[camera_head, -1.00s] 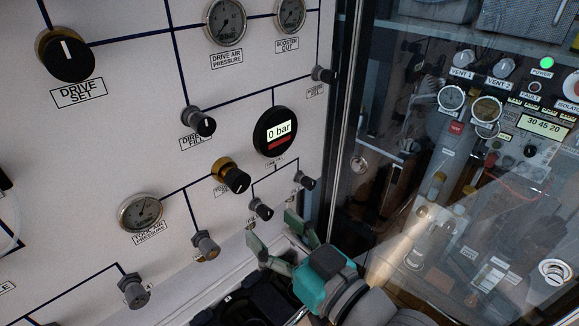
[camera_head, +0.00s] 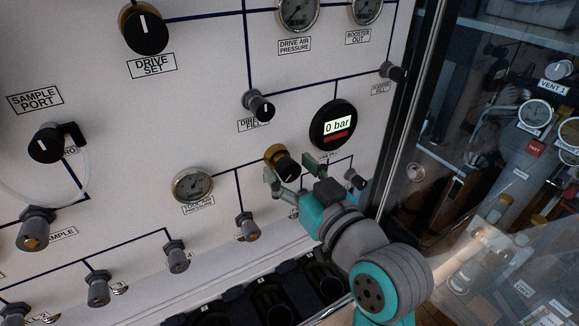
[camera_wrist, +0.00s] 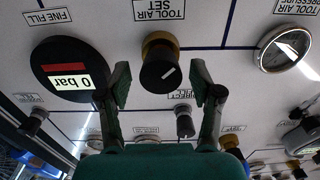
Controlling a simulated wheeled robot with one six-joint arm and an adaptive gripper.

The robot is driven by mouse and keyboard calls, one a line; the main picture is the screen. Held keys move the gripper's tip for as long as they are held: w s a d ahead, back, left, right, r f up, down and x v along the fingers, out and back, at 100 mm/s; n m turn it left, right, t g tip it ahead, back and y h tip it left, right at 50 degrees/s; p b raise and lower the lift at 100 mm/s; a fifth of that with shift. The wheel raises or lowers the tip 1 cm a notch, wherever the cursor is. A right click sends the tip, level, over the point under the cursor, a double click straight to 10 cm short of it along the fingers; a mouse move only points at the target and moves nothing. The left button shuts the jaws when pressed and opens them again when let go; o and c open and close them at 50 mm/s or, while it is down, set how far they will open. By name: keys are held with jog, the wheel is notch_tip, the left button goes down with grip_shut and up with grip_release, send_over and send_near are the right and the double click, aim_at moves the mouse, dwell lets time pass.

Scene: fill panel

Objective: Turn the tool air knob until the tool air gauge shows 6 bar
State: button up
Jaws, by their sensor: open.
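The tool air knob (camera_head: 287,166) is black with a gold collar on the white panel. My gripper (camera_head: 296,176) is open at the knob. In the wrist view, the green fingers of my gripper (camera_wrist: 160,76) lie on either side of the knob, with visible gaps; contact is not visible. The tool air gauge (camera_head: 192,184) is a round dial left of the knob. It also shows in the wrist view (camera_wrist: 284,48); its reading is too small to tell.
A digital fine fill gauge (camera_head: 333,124) reading "0 bar" is above right of the knob. The direct fill knob (camera_head: 259,105) is above it. Small valve knobs (camera_head: 355,179) stand close to my gripper. A glass-fronted cabinet edge (camera_head: 405,130) is on the right.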

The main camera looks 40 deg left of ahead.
jog(key=shift+w+a, duration=0.15)
jog(key=shift+a, duration=0.35)
jog(key=c, duration=1.2)
